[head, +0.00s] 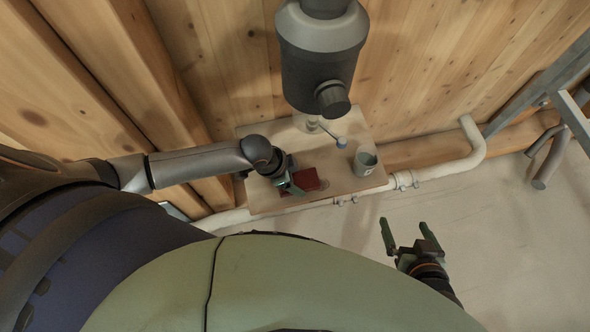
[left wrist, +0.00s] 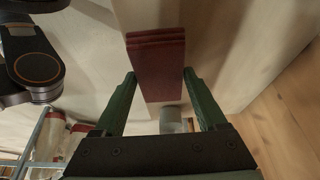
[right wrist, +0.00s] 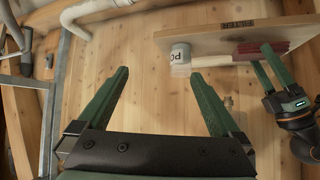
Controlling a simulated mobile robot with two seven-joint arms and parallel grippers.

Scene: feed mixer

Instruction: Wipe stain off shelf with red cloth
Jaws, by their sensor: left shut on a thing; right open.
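The red cloth (head: 309,179) is on the front part of the wooden shelf (head: 345,182), a small board against the plank wall. My left gripper (head: 293,183) is shut on the cloth at the shelf's left half. The left wrist view shows the folded cloth (left wrist: 158,62) between the two green fingers, over the shelf surface (left wrist: 200,45). A faint darker patch (head: 325,184) shows just right of the cloth; I cannot tell whether it is the stain or shadow. My right gripper (head: 407,234) is open and empty, below and right of the shelf.
A white pipe (head: 450,165) runs along the wall below the shelf.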

